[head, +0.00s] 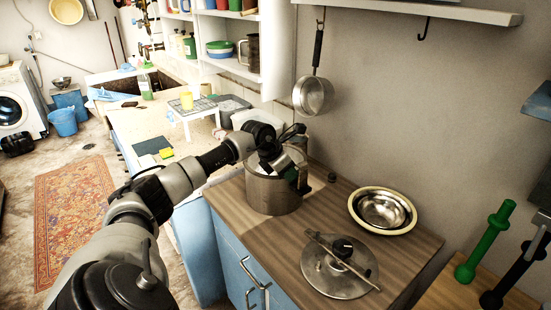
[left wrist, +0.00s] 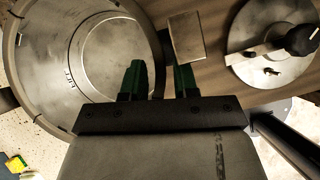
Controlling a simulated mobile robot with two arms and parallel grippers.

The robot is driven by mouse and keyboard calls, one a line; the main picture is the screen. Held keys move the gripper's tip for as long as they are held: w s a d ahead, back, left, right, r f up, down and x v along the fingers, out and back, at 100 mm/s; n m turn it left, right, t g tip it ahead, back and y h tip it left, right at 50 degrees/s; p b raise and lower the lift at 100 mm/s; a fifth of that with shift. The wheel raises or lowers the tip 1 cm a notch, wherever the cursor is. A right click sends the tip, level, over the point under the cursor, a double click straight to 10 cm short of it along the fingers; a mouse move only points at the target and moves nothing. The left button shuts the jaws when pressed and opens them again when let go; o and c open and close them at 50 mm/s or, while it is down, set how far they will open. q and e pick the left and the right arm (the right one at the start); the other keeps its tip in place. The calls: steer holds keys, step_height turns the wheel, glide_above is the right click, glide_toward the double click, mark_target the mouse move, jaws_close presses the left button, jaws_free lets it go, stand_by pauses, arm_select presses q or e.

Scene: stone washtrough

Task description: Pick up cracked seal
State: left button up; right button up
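A steel pot (head: 272,193) stands on the wooden counter. My left gripper (head: 297,178) is at the right side of its rim. In the left wrist view the two green fingers of the left gripper (left wrist: 158,82) are apart, with the rim edge of the pot (left wrist: 75,70) between them or just below; contact is unclear. A dark grey band (left wrist: 152,38) runs along that rim. It may be the cracked seal, but I cannot make out a crack. My right gripper is not in view.
A round metal lid (head: 335,283) with a crossbar and black knob lies in front of the pot. A metal bowl (head: 383,209) sits to its right. A pan (head: 313,96) hangs on the wall. Tall green (head: 486,243) and black (head: 518,264) objects stand at far right.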

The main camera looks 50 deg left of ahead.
arm_select(q)
steer(key=shift+s, duration=0.1)
steer(key=shift+c, duration=0.3)
jaws_close()
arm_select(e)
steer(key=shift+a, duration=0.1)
arm_select(q)
steer(key=shift+r, duration=0.4)
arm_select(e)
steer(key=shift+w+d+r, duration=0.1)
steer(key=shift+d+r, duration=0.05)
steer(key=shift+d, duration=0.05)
arm_select(q)
steer(key=shift+f, duration=0.1)
steer(key=shift+s, duration=0.1)
